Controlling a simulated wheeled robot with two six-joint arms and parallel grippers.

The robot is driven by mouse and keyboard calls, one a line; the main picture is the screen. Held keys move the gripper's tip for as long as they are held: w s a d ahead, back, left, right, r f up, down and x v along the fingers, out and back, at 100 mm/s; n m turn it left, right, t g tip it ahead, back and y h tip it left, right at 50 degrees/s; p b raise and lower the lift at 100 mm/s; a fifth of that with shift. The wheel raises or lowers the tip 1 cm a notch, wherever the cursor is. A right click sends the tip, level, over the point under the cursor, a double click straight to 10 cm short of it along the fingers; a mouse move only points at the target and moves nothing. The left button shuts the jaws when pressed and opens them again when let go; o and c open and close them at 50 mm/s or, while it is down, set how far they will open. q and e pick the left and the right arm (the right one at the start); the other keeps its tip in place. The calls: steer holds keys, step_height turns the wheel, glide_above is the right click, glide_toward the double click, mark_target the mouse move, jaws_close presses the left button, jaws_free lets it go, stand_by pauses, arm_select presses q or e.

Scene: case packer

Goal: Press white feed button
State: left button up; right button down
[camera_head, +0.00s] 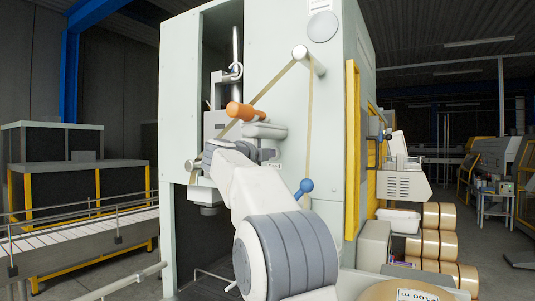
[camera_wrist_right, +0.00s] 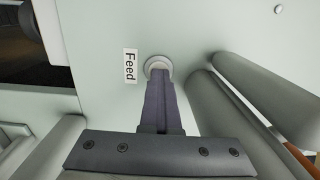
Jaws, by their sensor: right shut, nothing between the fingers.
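The white feed button (camera_wrist_right: 155,64) is a round button in a pale ring on the machine's light green panel, seen in the wrist view. A white label reading "Feed" (camera_wrist_right: 130,66) is to its left. My right gripper (camera_wrist_right: 160,76) is shut and empty, and its fingertips overlap the lower part of the button. They are at or very close to it; I cannot tell whether they press it. In the head view my right gripper (camera_head: 270,154) is in front of the machine, and the button cannot be made out there. My left gripper is not in view.
The tall case packer (camera_head: 225,70) fills the middle. An orange roller (camera_head: 246,112) and a tape strand are close to my right wrist. A blue-knobbed lever (camera_head: 306,185) stands right of my arm. Tape rolls (camera_head: 431,243) are stacked at right, and a conveyor (camera_head: 90,240) runs at left.

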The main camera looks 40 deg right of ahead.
steer(key=b+v, duration=0.4)
steer(key=v, duration=0.9)
steer(key=shift+a+r+b, duration=0.2)
steer(key=shift+b, duration=0.1)
steer(key=shift+a, duration=0.1)
